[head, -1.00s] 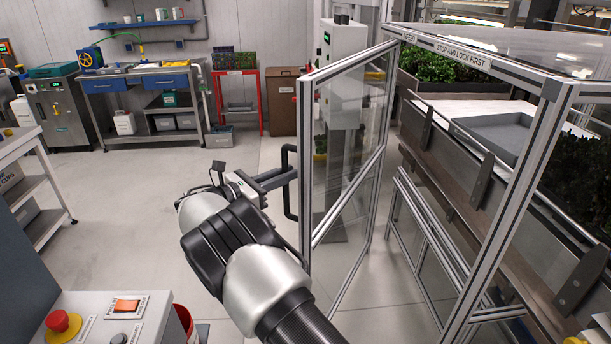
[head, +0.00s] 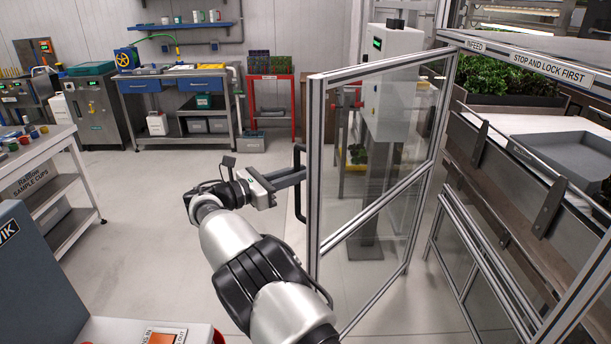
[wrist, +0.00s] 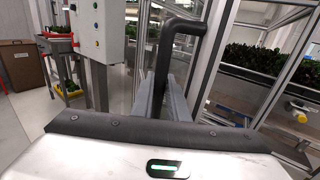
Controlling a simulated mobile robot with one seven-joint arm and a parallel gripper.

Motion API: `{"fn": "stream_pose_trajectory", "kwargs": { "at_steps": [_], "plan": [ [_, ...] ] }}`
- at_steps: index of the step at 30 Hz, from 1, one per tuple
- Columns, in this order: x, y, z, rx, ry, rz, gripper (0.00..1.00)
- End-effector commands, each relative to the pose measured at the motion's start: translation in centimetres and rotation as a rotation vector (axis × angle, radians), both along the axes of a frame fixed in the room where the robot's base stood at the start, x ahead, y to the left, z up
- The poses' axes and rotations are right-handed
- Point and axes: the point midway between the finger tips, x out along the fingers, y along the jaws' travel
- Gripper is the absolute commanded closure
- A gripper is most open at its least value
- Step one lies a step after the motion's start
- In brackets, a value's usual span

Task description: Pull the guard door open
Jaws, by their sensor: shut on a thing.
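The guard door (head: 313,178) is a clear panel in a grey metal frame. It stands swung out from the machine frame at an angle, with the infeed opening to its right. Its black handle (head: 299,160) is on the door's free edge, on the left. My gripper (head: 301,175) reaches the handle from the left and is shut on it. In the wrist view the black handle (wrist: 186,28) rises between the two grey fingers of my gripper (wrist: 172,98). The fingertips' exact contact is partly hidden behind the handle and door edge.
A control box (head: 392,85) on a post stands behind the door. Open floor (head: 150,220) lies to the left. A shelf cart (head: 50,170) stands far left.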

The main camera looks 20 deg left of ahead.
Motion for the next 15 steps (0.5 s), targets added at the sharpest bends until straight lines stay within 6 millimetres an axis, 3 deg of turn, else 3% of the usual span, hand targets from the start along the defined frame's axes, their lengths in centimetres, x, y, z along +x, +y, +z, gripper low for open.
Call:
{"fn": "stream_pose_trajectory", "kwargs": {
  "at_steps": [13,14,15],
  "plan": [
    [-0.10,0.24,0.01,0.000,0.000,0.003,1.00],
    [-0.10,0.25,0.01,0.000,0.000,0.003,0.84],
    [-0.10,0.25,0.01,0.000,0.000,0.003,0.78]
  ]
}}
